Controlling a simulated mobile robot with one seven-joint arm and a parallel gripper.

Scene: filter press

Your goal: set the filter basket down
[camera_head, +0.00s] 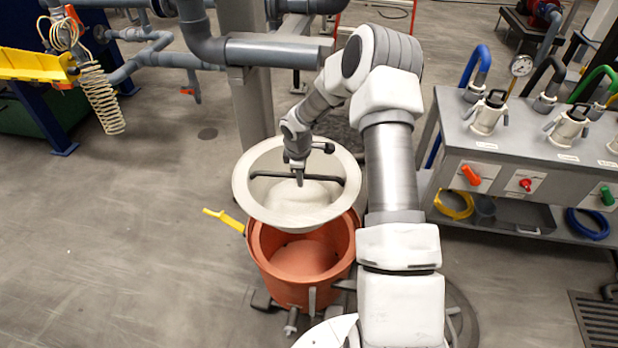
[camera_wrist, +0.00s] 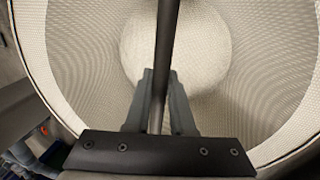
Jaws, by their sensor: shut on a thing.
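The filter basket (camera_head: 258,207) is a round cream mesh bowl with a dark bar handle across its top. My gripper (camera_head: 299,180) is shut on the middle of that bar. In the wrist view the bar runs between the fingers (camera_wrist: 158,105), and the mesh wall (camera_wrist: 75,60) and pale round bottom of the basket (camera_wrist: 190,45) fill the picture. In the head view the basket is over the back part of an orange-red round tub (camera_head: 300,290), whose open inside shows in front of it. The back of the tub's rim is hidden by the basket.
A yellow lever (camera_head: 224,219) sticks out at the tub's left. A grey post (camera_head: 252,110) and pipes stand behind. A grey bench (camera_head: 535,140) with hose couplings and valves is at right. The floor at left (camera_head: 120,240) is clear.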

